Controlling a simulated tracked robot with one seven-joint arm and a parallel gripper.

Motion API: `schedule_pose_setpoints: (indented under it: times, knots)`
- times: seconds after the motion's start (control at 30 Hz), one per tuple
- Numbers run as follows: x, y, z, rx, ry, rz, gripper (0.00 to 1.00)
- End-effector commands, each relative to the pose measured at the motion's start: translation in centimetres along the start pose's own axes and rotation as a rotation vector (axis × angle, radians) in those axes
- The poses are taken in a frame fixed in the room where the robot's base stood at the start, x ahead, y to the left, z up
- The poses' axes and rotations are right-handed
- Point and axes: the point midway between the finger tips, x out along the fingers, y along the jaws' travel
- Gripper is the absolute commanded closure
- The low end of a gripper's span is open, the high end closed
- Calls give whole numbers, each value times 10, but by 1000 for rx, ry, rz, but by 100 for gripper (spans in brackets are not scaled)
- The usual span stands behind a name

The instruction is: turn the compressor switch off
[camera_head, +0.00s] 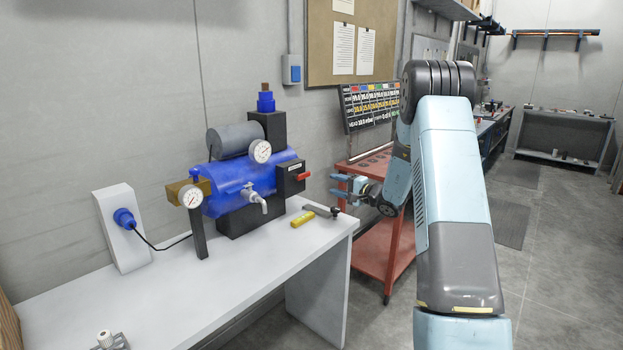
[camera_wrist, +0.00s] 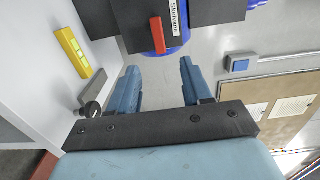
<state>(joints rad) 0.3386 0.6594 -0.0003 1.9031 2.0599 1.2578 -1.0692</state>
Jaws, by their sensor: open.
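The compressor (camera_head: 235,185) is a blue tank with gauges on the white bench. A dark switch box (camera_head: 290,178) sits on its right side, with a red switch lever (camera_head: 303,177) sticking out to the right.
A yellow block (camera_head: 303,219) and a dark-handled tool (camera_head: 321,211) lie on the white bench (camera_head: 180,305) below the lever. A blue plug (camera_head: 124,218) sits in a white stand at left. A red cart (camera_head: 384,250) stands behind my arm.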

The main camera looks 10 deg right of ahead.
Motion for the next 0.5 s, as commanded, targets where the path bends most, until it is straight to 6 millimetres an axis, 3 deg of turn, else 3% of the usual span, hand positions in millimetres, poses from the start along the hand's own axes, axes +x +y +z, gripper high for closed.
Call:
schedule_pose_setpoints:
  times: [0.27, 0.5]
  knots:
    - [12, 9, -11, 2, 29, -14, 51]
    - [52, 8, -12, 3, 27, -14, 51]
